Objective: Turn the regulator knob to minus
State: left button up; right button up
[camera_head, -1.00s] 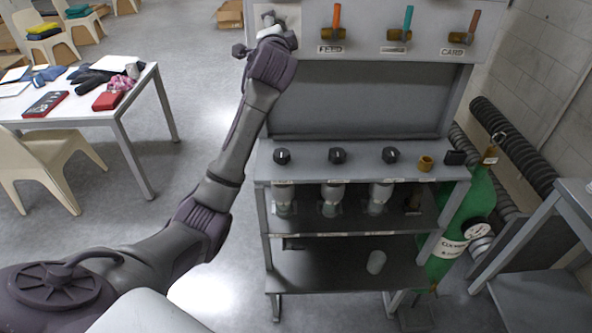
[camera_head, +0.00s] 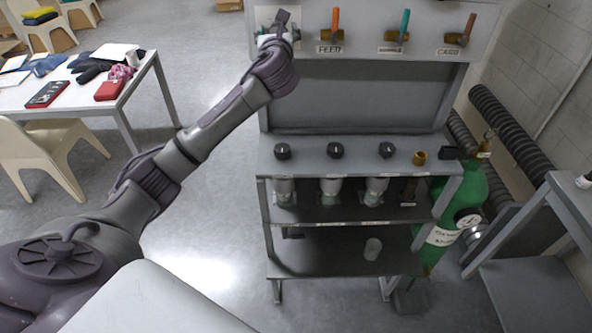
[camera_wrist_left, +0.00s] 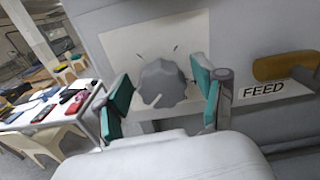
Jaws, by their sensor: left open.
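The regulator knob (camera_wrist_left: 162,84) is a grey scalloped dial on a pale plate (camera_wrist_left: 125,45) on the panel front, seen in the left wrist view. A white line marks the lower part of its face. My left gripper (camera_wrist_left: 164,100) is open, with one teal-padded finger on each side of the knob and a visible gap to the left finger. I cannot tell whether the right finger touches it. In the head view my left gripper (camera_head: 278,30) is at the panel's upper left and hides the knob. My right gripper is not in view.
A FEED label (camera_wrist_left: 264,90) and its lever (camera_head: 335,22) are just right of the knob. More levers, teal (camera_head: 405,22) and orange-brown (camera_head: 467,28), follow. Below are a shelf (camera_head: 300,165) with black knobs and a green cylinder (camera_head: 470,195). A table (camera_head: 75,105) stands left.

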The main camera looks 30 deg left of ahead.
pick_arm(q)
jog(key=b+v, duration=0.5)
jog(key=v, duration=0.9)
jog(key=d+f+n+g+h+b, duration=0.1)
jog(key=f+n, duration=0.2)
jog(key=f, duration=0.8)
jog(key=w+d+f+n+g+h+b, duration=0.1)
jog(key=f+n+g+h, duration=0.1)
jog(key=f, duration=0.9)
jog(key=d+f+n+g+h+b, duration=0.1)
jog(key=f+n, duration=0.2)
jog(key=f, duration=0.8)
jog(key=shift+w+d+f+n+h+b, duration=0.2)
jog(key=shift+w+n+h+b, duration=0.1)
jog(key=shift+w+h, duration=0.1)
jog(key=shift+s, duration=0.1)
